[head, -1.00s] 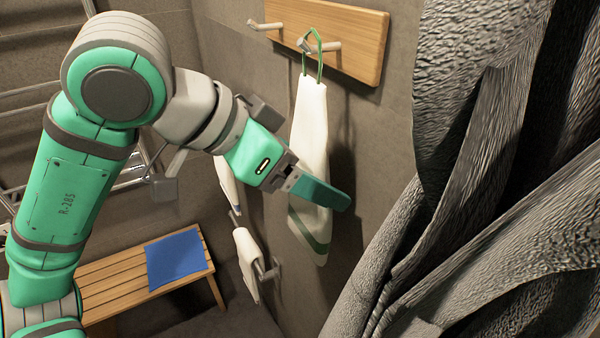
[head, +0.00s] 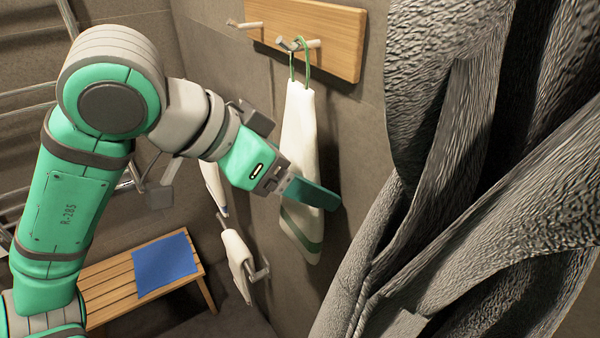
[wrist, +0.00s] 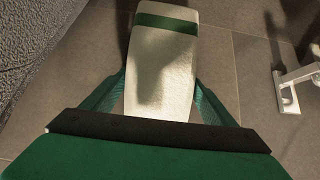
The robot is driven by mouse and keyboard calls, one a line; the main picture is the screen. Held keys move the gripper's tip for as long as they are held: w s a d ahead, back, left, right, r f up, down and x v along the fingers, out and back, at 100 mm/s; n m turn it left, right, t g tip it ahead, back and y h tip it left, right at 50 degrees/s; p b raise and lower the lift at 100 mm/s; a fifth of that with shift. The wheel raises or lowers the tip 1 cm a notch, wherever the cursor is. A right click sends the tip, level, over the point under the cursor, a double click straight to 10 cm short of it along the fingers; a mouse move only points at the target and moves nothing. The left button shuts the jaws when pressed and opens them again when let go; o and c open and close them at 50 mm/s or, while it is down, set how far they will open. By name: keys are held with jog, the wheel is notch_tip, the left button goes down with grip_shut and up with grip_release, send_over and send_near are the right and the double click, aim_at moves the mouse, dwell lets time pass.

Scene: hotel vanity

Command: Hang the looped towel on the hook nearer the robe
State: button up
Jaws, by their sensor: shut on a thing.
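The white towel (head: 299,125) with a green stripe hangs upright by its green loop (head: 308,66) at the right peg hook (head: 314,44), the one nearer the grey robe (head: 440,130). The loop's top shows just above the peg, and it looks to be around it, though the far side is hard to see. My gripper (head: 318,195) is at the towel's lower half, shut on it. In the wrist view the towel (wrist: 165,65) runs between both fingers of my gripper (wrist: 160,80).
The wooden board (head: 340,40) also carries a left peg hook (head: 248,24), which is empty. The robe fills the right side close by. Below are a smaller white towel (head: 238,258) on a wall bar and a wooden bench (head: 110,285) with a blue cloth (head: 165,265).

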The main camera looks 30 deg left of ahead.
jog(key=o, duration=1.1)
jog(key=v, duration=1)
jog(key=shift+s+a+r, duration=0.15)
jog(key=shift+s+r, duration=0.1)
jog(key=shift+r, duration=0.05)
